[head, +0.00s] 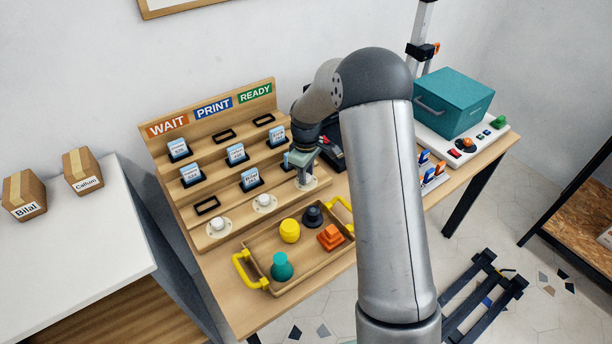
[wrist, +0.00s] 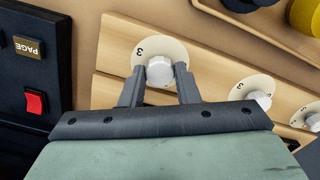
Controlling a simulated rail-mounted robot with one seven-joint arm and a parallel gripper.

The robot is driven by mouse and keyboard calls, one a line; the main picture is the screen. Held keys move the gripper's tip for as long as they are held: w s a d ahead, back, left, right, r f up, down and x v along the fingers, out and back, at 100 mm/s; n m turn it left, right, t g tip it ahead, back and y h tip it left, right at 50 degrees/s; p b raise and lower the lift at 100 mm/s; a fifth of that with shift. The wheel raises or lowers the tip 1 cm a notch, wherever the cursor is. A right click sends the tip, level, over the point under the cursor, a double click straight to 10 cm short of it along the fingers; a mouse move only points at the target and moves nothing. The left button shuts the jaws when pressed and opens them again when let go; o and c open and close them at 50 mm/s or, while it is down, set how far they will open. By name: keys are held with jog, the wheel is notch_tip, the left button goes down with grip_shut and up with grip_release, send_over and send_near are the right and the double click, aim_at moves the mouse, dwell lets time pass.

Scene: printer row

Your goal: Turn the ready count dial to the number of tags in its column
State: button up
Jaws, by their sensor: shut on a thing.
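A wooden board has WAIT (head: 168,125), PRINT (head: 213,107) and READY (head: 255,93) columns. My gripper (head: 304,170) is at the READY dial (head: 314,183), at the foot of the READY column. In the wrist view my gripper (wrist: 157,78) is shut on this dial's white knob (wrist: 159,67), one finger on each side. A "3" shows on the dial plate (wrist: 172,47); its other marks are hidden or unclear. The top READY holder (head: 263,119) is empty. A tag (head: 287,160) shows partly beside my gripper lower down; the arm hides part of this column.
The WAIT dial (head: 218,224) and PRINT dial (head: 264,201) sit along the same ledge. A wooden tray (head: 298,270) with yellow handles and several coloured pieces lies in front. A black panel (wrist: 30,70) with a red switch is close beside my gripper. A teal box (head: 455,100) stands right.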

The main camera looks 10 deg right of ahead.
jog(key=m+b, duration=0.1)
jog(key=m, duration=0.2)
jog(key=shift+m, duration=0.4)
jog(key=m+b, duration=0.1)
jog(key=m, duration=0.2)
jog(key=m+b, duration=0.1)
jog(key=m, duration=0.6)
dwell(0.4)
jog(key=o, duration=1)
jog(key=shift+c, duration=0.2)
notch_tip(320, 180, up, 18)
jog(key=shift+f, duration=0.25)
